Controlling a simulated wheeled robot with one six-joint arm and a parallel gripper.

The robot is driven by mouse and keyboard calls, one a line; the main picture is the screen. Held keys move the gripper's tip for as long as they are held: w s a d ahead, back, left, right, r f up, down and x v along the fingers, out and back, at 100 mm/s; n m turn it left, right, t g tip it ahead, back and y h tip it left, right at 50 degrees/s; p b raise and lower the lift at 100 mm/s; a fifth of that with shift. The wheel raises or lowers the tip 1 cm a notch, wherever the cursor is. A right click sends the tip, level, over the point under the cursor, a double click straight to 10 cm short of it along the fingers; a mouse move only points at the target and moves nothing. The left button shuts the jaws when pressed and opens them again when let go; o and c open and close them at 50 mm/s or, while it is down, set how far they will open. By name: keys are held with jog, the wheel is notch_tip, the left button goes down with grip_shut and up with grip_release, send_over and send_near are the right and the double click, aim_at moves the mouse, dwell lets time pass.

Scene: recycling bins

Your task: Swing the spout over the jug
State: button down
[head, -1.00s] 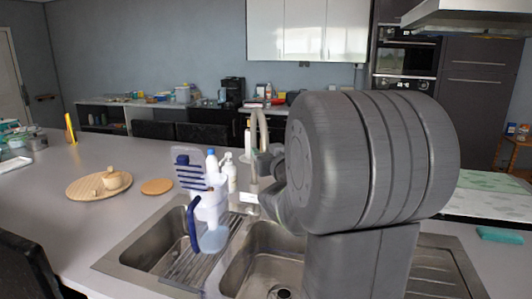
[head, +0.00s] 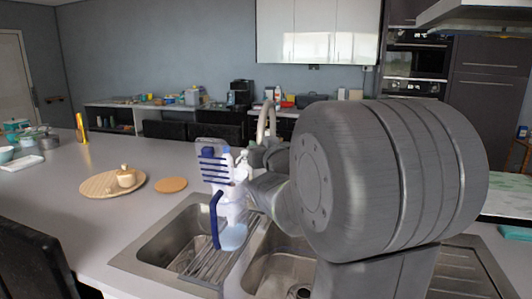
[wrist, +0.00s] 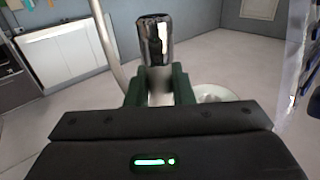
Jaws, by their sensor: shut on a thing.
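The jug (head: 233,237), clear with a blue handle, stands on the ribbed drainer strip between the two basins in the head view. The tall curved metal spout (head: 265,122) rises behind the sink, right of the jug. In the wrist view its pale pipe (wrist: 105,42) curves down at the left, and its dark shiny end (wrist: 154,40) stands up between my fingers. My gripper (wrist: 160,84) is shut on the spout end. In the head view my arm hides much of the gripper and the spout's lower part.
The left basin (head: 163,243) and right basin (head: 262,270) flank the drainer. Pale bottles (head: 242,165) and a blue-slatted item (head: 214,165) stand close behind the jug. A round board (head: 100,186) and a coaster (head: 170,185) lie on the counter at left.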

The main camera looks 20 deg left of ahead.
jog(key=shift+s+a, duration=0.1)
jog(key=shift+a, duration=0.55)
jog(key=shift+d+r, duration=0.1)
jog(key=shift+d, duration=0.2)
jog(key=c, duration=1.3)
grip_release()
jog(key=shift+v, duration=6.95)
jog(key=shift+c, duration=0.5)
